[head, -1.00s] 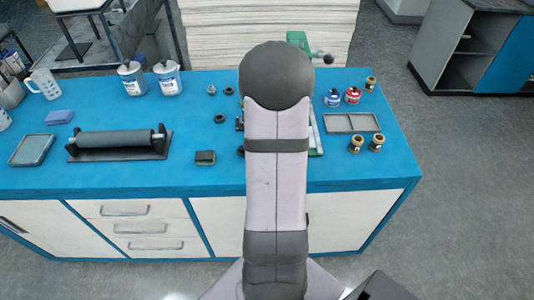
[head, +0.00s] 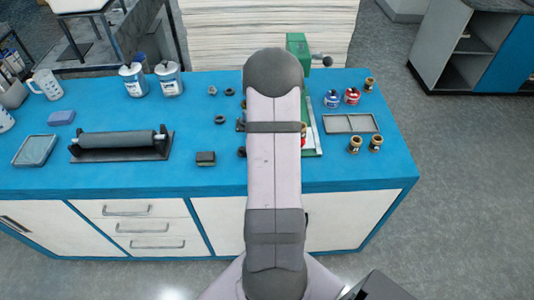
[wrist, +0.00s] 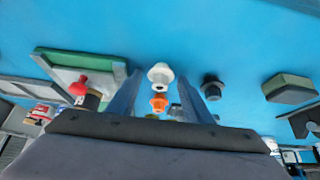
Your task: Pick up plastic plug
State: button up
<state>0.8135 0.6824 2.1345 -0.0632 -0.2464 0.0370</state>
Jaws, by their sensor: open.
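In the wrist view, a white flanged plug-like piece (wrist: 160,75) and an orange plug-like piece (wrist: 159,103) are in line between my fingers. I cannot tell which of them is the plastic plug. The white one is just beyond the fingertips, and the orange one is closer to my gripper body. My gripper (wrist: 158,90) is open, with one blue-grey finger on each side of them and nothing visibly gripped. In the head view, my arm hides the gripper and both pieces.
A black ring-like piece (wrist: 212,87) is close to the right finger. A green-edged plate with a red-topped piece (wrist: 79,84) is at left. A dark block with a green top (wrist: 290,88) is farther right. Blue tabletop (head: 225,178) is clear near its front edge.

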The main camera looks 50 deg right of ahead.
jog(key=c, duration=0.9)
jog(key=shift+r, duration=0.1)
jog(key=shift+c, duration=0.2)
jog(key=shift+r, duration=0.45)
notch_tip(320, 180, up, 9)
jog(key=p, duration=0.2)
jog(key=shift+p, duration=0.35)
